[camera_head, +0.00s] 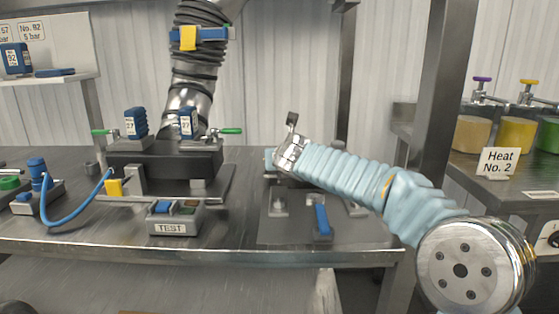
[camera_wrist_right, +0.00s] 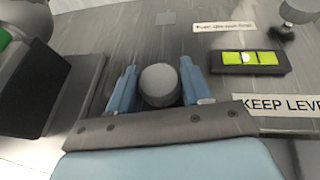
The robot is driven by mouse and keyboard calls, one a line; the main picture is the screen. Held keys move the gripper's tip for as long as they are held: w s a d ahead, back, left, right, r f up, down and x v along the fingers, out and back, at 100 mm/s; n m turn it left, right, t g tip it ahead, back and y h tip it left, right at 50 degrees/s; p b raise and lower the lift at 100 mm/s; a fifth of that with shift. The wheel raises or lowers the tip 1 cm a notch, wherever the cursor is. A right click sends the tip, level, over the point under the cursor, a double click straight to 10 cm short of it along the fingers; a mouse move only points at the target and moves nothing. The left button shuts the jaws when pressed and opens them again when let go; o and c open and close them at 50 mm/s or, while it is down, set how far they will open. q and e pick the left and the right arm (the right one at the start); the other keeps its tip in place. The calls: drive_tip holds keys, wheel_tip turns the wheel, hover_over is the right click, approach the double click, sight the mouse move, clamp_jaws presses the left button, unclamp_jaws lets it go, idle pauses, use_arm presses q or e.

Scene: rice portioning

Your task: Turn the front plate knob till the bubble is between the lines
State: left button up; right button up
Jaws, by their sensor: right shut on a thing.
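A round grey knob (camera_wrist_right: 160,85) stands between the two blue fingers of my right gripper (camera_wrist_right: 159,72) in the right wrist view. The fingers are shut on it from both sides. To its right is a spirit level (camera_wrist_right: 250,62) with a yellow-green vial in a dark housing. Dark lines cross the vial, and a small pale bubble seems to show between them, though it is too small to place exactly. In the head view my right gripper (camera_head: 272,160) is at the back of the dark plate (camera_head: 285,236); the knob is hidden there. My left gripper is out of view.
A "KEEP LEVEL" label (camera_wrist_right: 280,104) lies below the level. A blue-handled part (camera_head: 321,217) stands on the plate. Left of it are a TEST box (camera_head: 173,228) and a dark block with green-handled valves (camera_head: 165,163). A black ribbed arm (camera_head: 194,62) hangs behind.

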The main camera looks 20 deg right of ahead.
drive_tip(key=shift+a, duration=0.1)
drive_tip(key=shift+m+g+h, duration=0.3)
drive_tip(key=shift+m+h, duration=0.7)
drive_tip(key=shift+h, duration=0.1)
drive_tip(key=m+g+h, duration=0.1)
drive_tip(key=m+h, duration=0.2)
drive_tip(key=h, duration=0.1)
drive_tip(key=shift+m+g+p, duration=0.3)
drive_tip(key=shift+p, duration=0.05)
drive_tip(key=m+g+h, duration=0.2)
drive_tip(key=m+h, duration=0.1)
drive_tip(key=shift+m+g, duration=0.3)
drive_tip(key=shift+g, duration=0.1)
drive_tip(key=shift+m+g+h, duration=0.7)
drive_tip(key=shift+m+g, duration=0.6)
drive_tip(key=shift+g, duration=0.1)
drive_tip(key=o, duration=1)
drive_tip(key=shift+c, duration=0.2)
